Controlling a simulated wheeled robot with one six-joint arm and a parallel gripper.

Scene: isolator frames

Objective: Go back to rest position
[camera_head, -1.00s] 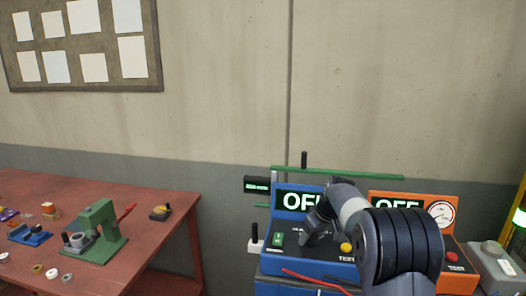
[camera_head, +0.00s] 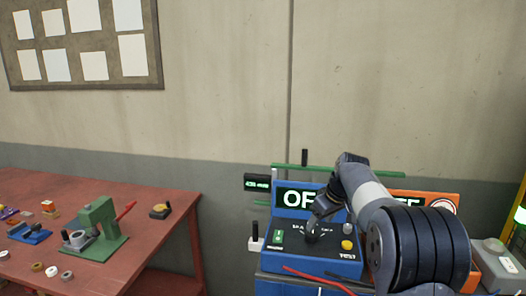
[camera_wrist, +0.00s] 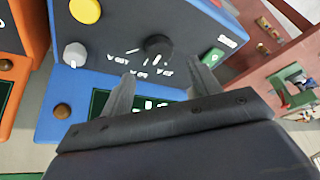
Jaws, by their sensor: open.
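My gripper (camera_wrist: 163,92) is open in the wrist view, with its two fingers apart over the face of the blue test box. A black knob (camera_wrist: 158,46) on that face shows just beyond the fingertips, with nothing seen between the fingers. In the head view my arm reaches from the lower right to the blue test box (camera_head: 335,265), which has an "OFF" type display partly hidden by my arm. The gripper (camera_head: 318,217) is above the box's panel near the black knob (camera_head: 312,238); whether it touches is not clear.
An orange box (camera_head: 440,199) stands behind my arm, partly hidden. A green bar (camera_head: 370,175) runs behind the boxes. A red table (camera_head: 165,230) with a green press (camera_head: 97,228) and small parts is at the left. A grey box (camera_head: 494,262) is at the right.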

